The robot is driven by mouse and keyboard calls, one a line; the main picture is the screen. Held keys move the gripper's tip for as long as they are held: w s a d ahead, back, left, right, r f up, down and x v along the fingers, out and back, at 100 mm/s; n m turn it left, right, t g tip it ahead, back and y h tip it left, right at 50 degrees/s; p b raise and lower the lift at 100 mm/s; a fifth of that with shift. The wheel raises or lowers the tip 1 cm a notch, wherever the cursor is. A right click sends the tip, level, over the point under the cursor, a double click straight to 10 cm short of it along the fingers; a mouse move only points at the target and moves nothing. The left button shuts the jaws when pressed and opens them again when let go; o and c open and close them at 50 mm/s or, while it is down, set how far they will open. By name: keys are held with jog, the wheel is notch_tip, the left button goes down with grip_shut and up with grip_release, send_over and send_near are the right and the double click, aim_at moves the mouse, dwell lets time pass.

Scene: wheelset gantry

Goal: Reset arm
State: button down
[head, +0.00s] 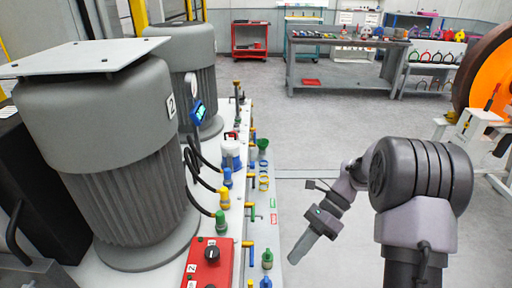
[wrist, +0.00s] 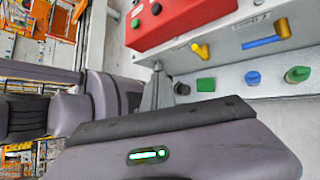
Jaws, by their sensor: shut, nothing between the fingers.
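My arm rises at the right of the head view, with its large grey joint nearest the camera and its forearm bent down to the left. My gripper (head: 296,258) hangs at the end of it, tilted down to the left over open floor, right of the bench with the valves. It is shut and empty, touching nothing that I can see. In the wrist view, purple-grey parts of my own arm with a green light fill the bottom and left.
A red control box (head: 209,262) sits on the light bench, near a row of coloured valves and knobs; it also shows in the wrist view (wrist: 180,18). Two large grey motors (head: 110,150) stand at left. A grey workbench (head: 345,65) and an orange wheel (head: 488,75) stand beyond clear floor.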

jog(key=s+a+r+n+t+h, duration=0.1)
jog(key=s+r+n+t+h, duration=0.5)
jog(key=s+r+n+t, duration=0.6)
jog(key=s+r+n, duration=0.2)
jog(key=s+r, duration=0.1)
jog(key=shift+r+n, duration=0.25)
jog(key=shift+n, duration=0.05)
jog(key=shift+s, duration=0.1)
